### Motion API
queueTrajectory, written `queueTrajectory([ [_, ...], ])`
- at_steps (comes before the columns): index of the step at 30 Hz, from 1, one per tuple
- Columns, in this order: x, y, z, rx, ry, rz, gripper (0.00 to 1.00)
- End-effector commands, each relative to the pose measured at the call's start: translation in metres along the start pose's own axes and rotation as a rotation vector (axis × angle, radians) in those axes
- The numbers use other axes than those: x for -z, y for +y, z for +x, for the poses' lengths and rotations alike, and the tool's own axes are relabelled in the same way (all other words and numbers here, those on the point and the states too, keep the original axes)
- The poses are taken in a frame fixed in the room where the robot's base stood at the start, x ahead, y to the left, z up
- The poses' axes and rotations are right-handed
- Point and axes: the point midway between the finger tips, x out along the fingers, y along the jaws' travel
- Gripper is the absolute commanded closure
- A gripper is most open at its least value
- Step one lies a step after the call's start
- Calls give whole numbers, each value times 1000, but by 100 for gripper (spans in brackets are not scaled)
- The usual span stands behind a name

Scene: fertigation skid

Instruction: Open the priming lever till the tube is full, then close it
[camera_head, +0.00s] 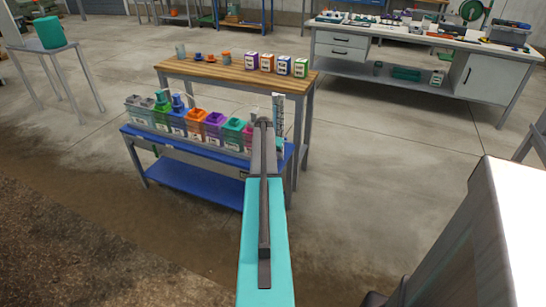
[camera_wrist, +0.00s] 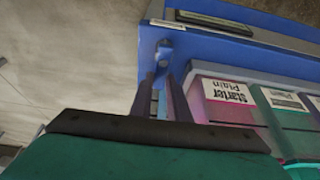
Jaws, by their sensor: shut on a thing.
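The blue fertigation skid (camera_head: 205,175) stands in the middle of the head view. A clear upright tube with a marked scale (camera_head: 279,112) rises at its right end; its fill level is too small to read. My arm reaches over to that end and hides my gripper there. In the wrist view my gripper (camera_wrist: 165,95) points at a small blue fitting (camera_wrist: 162,52) on the skid's edge. Its fingers are shut on a narrow part that looks like the priming lever (camera_wrist: 162,105); the lever's angle cannot be told, as the fingers and the wrist cover it.
Several coloured canisters stand in a row on the skid, including a pink one labelled Starter Plain (camera_wrist: 228,100) close beside my fingers. A wooden table (camera_head: 225,72) with bottles and boxes stands behind. A long workbench (camera_head: 400,50) is at the back right.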

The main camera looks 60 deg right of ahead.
Motion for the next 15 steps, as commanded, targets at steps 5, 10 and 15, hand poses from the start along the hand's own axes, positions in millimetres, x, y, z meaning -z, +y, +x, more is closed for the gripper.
queueTrajectory([
  [5,0,0,0,1,1,-6,100],
  [10,0,0,0,1,1,-6,100],
  [15,0,0,0,1,1,-5,66],
])
